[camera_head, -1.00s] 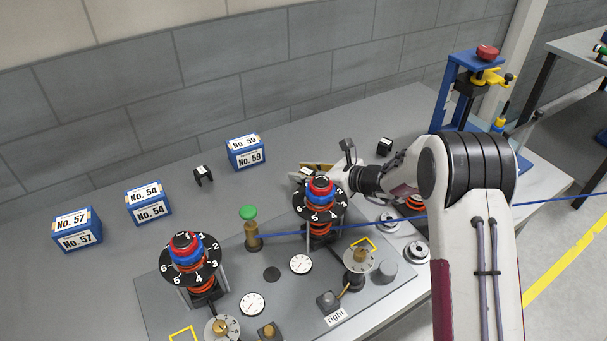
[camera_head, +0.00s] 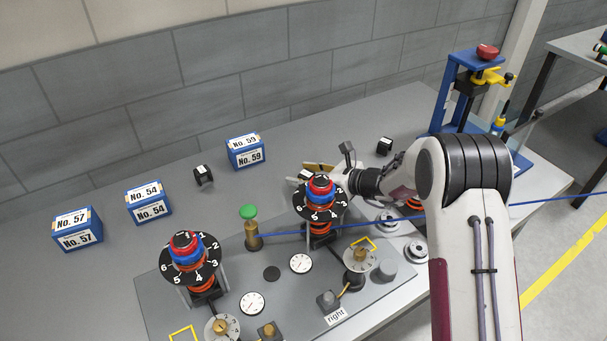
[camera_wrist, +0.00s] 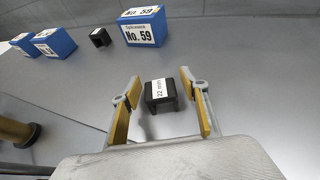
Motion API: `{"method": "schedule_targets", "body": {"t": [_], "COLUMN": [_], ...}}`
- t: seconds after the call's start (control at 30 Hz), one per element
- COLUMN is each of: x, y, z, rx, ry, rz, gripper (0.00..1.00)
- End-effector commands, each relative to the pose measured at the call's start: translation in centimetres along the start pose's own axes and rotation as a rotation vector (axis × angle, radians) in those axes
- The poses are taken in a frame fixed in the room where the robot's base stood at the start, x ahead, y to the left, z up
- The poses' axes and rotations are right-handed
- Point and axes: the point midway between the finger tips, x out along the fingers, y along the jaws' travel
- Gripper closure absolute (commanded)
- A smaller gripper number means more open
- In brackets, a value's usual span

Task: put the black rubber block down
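A black block with a white "22 mm" label (camera_wrist: 161,95) stands on the grey table between my two fingers in the wrist view. In the head view a small part of it (camera_head: 305,175) shows behind the right numbered dial. My gripper (camera_wrist: 158,82) is open, with a tan-padded finger on each side of the block and a visible gap at both sides. In the head view my gripper (camera_head: 318,169) is low over the table and partly hidden by the dial. The block's underside cannot be seen clearly.
Blue boxes No. 59 (camera_head: 246,153), No. 54 (camera_head: 149,202) and No. 57 (camera_head: 77,230) stand along the back. Other black blocks stand at left (camera_head: 203,175) and right (camera_head: 384,146). The fixture plate (camera_head: 235,270) with dials and a green-topped post (camera_head: 249,220) is in front.

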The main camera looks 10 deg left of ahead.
Motion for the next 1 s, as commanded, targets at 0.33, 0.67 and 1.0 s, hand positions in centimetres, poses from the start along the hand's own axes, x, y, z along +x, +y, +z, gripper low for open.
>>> {"method": "schedule_targets", "body": {"t": [0.33, 0.67, 1.0], "x": [-1.8, -5.8, -7.6], "y": [-0.1, -0.1, 0.0], "z": [0.3, 0.3, 0.2], "rx": [0.001, 0.001, 0.000], "ry": [0.000, 0.000, 0.000], "rz": [-0.003, -0.003, -0.001], "gripper": [0.55, 0.55, 0.55]}}
